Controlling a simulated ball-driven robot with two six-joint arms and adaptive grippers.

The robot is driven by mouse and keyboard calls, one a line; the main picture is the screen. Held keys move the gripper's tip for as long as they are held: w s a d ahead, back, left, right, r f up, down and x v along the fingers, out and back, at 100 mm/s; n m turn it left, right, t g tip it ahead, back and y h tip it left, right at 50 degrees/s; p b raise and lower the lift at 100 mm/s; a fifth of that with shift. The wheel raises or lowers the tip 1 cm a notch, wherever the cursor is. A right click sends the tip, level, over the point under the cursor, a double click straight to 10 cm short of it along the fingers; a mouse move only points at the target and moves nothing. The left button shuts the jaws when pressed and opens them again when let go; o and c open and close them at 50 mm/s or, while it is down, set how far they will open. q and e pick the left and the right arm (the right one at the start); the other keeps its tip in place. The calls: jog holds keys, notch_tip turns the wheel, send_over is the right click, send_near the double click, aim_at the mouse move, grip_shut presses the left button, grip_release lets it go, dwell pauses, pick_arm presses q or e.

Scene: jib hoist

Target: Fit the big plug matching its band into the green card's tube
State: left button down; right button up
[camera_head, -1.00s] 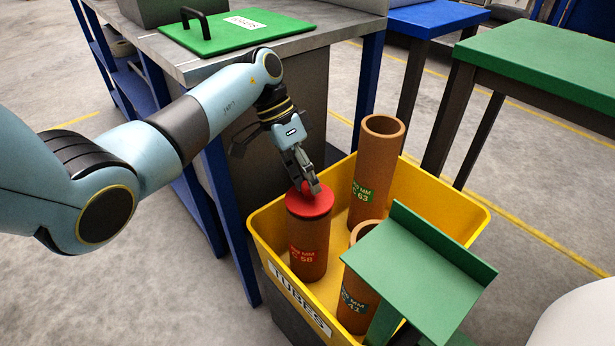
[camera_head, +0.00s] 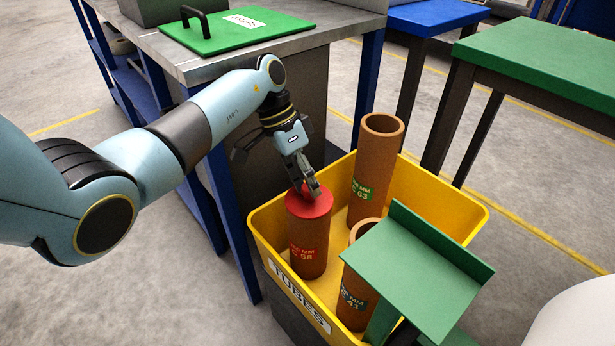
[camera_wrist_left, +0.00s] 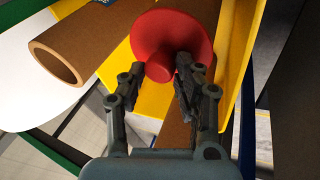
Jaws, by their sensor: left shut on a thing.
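A big red plug (camera_head: 311,206) with a wide round head sits at the top of the tube with red lettering (camera_head: 308,250); how deep it is in is hidden. My left gripper (camera_head: 311,192) is shut on the plug from above. In the left wrist view the plug's red knob (camera_wrist_left: 159,69) shows by the fingertips (camera_wrist_left: 160,76). The tube with the green card (camera_head: 375,165) stands upright and open at the bin's back. My right gripper is out of view.
The yellow bin (camera_head: 440,196) holds the tubes. The green panel (camera_head: 420,265) covers its front right. A metal bench with a green lid (camera_head: 225,28) stands behind my left arm. A green-topped table (camera_head: 540,75) is at the right.

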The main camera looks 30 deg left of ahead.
pick_arm(q)
jog(key=c, duration=0.9)
grip_release()
jog(key=shift+o, duration=0.2)
jog(key=v, duration=1.2)
